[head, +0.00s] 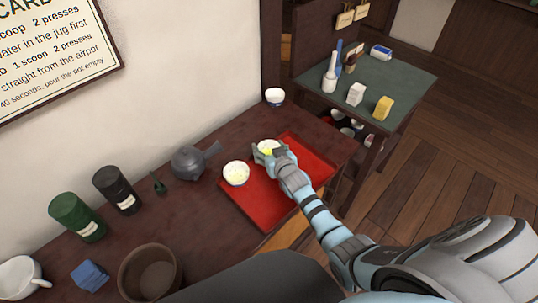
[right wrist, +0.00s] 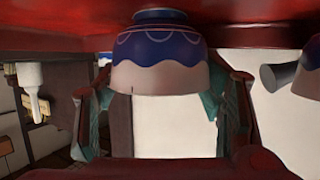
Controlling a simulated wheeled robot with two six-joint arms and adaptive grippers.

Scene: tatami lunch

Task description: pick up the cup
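A small cup (head: 267,145) stands near the back edge of the red tray. In the right wrist view this cup (right wrist: 160,55) has a blue band with pale lines and a pale rim, and its foot is at the red tray surface. My right gripper (head: 268,153) is at the cup, with its fingers spread on either side of it. In the right wrist view the fingers of the gripper (right wrist: 165,100) flank the cup closely; firm contact cannot be made out. A second, similar cup (head: 236,173) stands to the left on the tray. My left gripper is out of view.
The red tray (head: 250,207) lies on a dark wooden table (head: 190,225). A grey teapot (head: 190,162) and dark canisters (head: 116,188) stand left. Another small cup (head: 274,96) stands behind the tray. A green-topped side table (head: 395,80) holds several small items.

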